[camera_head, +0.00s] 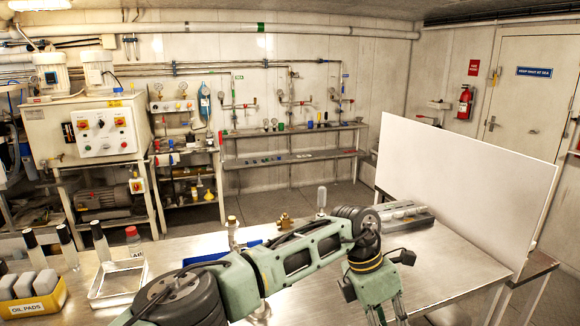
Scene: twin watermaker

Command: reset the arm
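One arm of mine, green with black joints, comes in from the lower left and reaches across the front of the steel table. It bends at an elbow near the middle and points down on the right. I take it as my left arm. Its gripper (385,312) is at the bottom edge, over the table, with its fingertips cut off, so I cannot tell whether it is open or holds anything. My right gripper is not in view.
The steel table (445,262) has a white upright panel (465,185) on its right. On the left are a yellow oil pads box (35,300), a metal tray (116,280) and several bottles. A blue tray (215,257) and a brass fitting (285,222) are behind the arm.

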